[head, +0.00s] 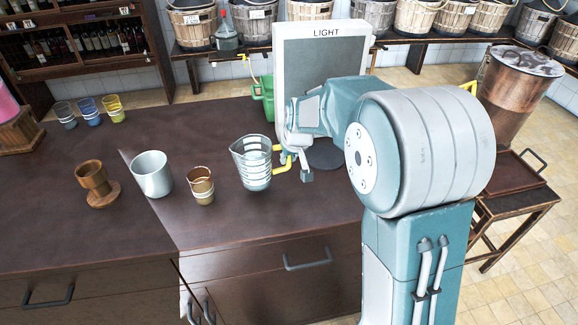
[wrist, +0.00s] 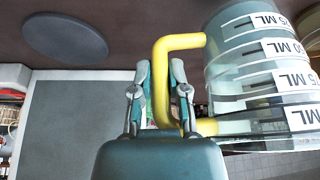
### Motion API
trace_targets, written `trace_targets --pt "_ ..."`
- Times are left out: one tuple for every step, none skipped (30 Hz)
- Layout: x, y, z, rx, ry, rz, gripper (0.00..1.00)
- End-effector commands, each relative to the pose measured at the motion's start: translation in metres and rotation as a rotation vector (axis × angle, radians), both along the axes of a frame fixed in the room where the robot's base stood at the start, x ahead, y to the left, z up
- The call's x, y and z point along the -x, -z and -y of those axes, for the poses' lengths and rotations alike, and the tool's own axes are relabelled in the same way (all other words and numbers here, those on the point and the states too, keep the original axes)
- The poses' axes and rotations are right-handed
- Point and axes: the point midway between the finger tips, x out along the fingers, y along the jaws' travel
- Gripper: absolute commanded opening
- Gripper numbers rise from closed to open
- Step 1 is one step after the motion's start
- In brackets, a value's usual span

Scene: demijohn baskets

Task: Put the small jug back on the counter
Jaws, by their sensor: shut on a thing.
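The small jug (head: 252,165) is a clear measuring jug with pale bands and a yellow handle, upright at the counter's middle right. My gripper (head: 287,160) is on the jug's right side, shut on the yellow handle. In the wrist view my gripper (wrist: 161,75) has a finger on each side of the handle (wrist: 160,100). The dark brown counter (head: 130,235) lies below the jug. I cannot tell whether its base touches the counter.
Left of the jug stand a copper-and-cream cup (head: 200,185), a white cup (head: 151,174) and a wooden cup (head: 95,182). A grey LIGHT panel (head: 318,75), a dark disc (head: 325,154) and a green container (head: 264,98) are behind. The counter's front middle is clear.

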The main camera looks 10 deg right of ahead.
Motion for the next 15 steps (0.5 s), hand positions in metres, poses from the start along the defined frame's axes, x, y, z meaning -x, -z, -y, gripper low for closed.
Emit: trace_targets --pt "-0.002 0.001 0.002 -0.001 0.002 0.003 0.00" --pt "-0.003 0.002 0.002 -0.001 0.002 0.003 0.00" --pt "-0.005 0.005 0.003 -0.002 0.001 0.002 0.00" --pt "-0.006 0.007 0.004 -0.002 0.002 0.001 0.00" --pt "-0.008 0.009 0.004 -0.002 0.002 0.001 0.00" --pt "-0.008 0.015 0.004 -0.003 0.002 -0.001 0.00" --pt "-0.008 0.019 0.004 -0.003 0.001 0.000 0.00" --pt "-0.007 0.024 0.003 -0.002 0.001 -0.001 0.00" --pt "-0.008 0.030 0.003 -0.002 0.001 -0.001 0.00" --pt "-0.008 0.034 0.003 -0.001 0.002 0.000 0.00" --pt "-0.007 0.036 0.003 0.000 0.001 0.000 0.00" --pt "-0.007 0.039 0.003 -0.001 0.001 0.001 0.00" --pt "-0.008 0.039 0.003 -0.001 0.001 0.002 0.00" --pt "-0.008 0.039 0.003 -0.001 0.001 0.003 0.00" --pt "-0.008 0.038 0.003 -0.001 0.001 0.003 0.00"
